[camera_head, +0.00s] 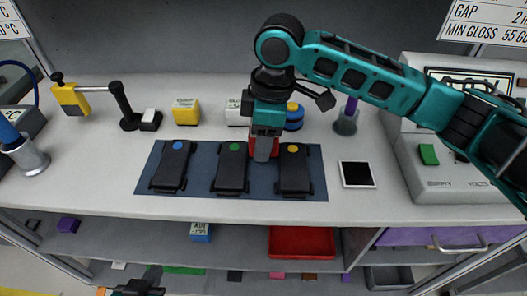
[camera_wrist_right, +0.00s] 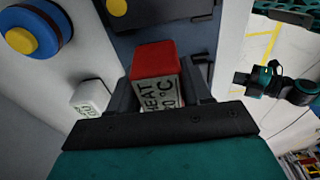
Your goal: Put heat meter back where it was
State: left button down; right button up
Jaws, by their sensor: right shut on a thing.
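The heat meter is a small block with a red top and a pale face lettered "HEAT" and "°C" (camera_wrist_right: 155,85). My right gripper (camera_wrist_right: 160,75) is shut on it, with a dark finger on each side. In the head view the gripper (camera_head: 264,152) points down at the back edge of the dark blue mat (camera_head: 205,187), between the green-dot and yellow-dot black devices, and hides most of the red meter (camera_head: 274,147). Whether the meter touches the surface cannot be told. My left gripper (camera_head: 137,286) is low at the bottom edge, partly cut off; its jaws are unclear.
Behind the mat stand a yellow block (camera_head: 186,112), a white block (camera_head: 234,113) and a blue round piece (camera_head: 294,118). Three black devices (camera_head: 173,165) lie on the mat. A black-screened square (camera_head: 357,174) and a large pale instrument (camera_head: 450,185) are at right. A red tray (camera_head: 302,255) is below.

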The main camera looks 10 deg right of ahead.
jog(key=shift+f, duration=2)
jog(key=o, duration=1.2)
jog(key=shift+f, duration=0.1)
jog(key=shift+o, duration=0.2)
